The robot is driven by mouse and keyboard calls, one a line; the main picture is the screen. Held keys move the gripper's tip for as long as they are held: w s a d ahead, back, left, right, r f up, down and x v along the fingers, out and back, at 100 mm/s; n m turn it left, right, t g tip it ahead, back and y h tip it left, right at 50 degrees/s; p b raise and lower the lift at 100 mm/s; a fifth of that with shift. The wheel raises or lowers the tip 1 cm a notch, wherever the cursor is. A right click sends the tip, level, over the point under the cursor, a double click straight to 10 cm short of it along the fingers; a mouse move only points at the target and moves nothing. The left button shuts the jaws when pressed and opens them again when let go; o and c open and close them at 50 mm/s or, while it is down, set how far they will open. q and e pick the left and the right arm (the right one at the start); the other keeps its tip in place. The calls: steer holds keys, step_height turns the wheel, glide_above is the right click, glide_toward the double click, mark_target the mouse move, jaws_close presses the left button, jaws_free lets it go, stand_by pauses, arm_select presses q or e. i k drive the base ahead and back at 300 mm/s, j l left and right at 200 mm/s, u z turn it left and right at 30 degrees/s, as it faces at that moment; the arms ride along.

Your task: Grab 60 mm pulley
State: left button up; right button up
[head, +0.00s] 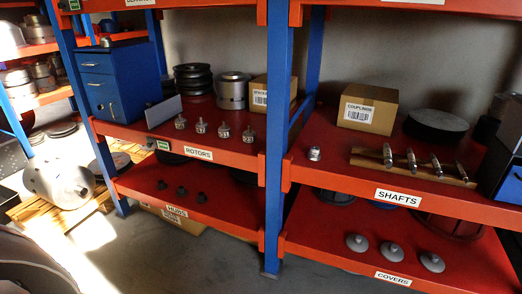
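No label in view reads pulley, and I cannot tell which item is the 60 mm one. A black grooved stack (193,80), pulley-like in shape, stands at the back of the upper shelf marked ROTORS. A grey metal cylinder (232,92) stands to its right. Several small metal rotors (224,131) stand in a row near the front edge of that shelf. Several small dark hubs (181,191) sit on the shelf below, marked HUBS. Neither of my grippers shows in the head view.
A blue post (277,140) splits the red shelving. On the right are a COUPLINGS box (368,108), a wooden shaft rack (412,167), a single small metal part (314,153) and several grey covers (394,251). A blue cabinet (112,85) stands left. Grey floor is clear in front.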

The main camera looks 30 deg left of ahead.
mark_target(314, 154)
steer(key=u, duration=0.45)
steer(key=i+j+z, duration=0.1)
steer(key=z, duration=0.3)
steer(key=j+z, duration=0.25)
steer(key=z, duration=0.15)
steer(key=j+z, duration=0.25)
steer(key=z, duration=0.15)
steer(key=j+z, duration=0.45)
steer(key=j, duration=0.5)
steer(key=k+j, duration=0.1)
steer(key=j, duration=0.4)
steer(key=j+z, duration=0.15)
steer(key=j, duration=0.35)
steer(key=k+l, duration=0.05)
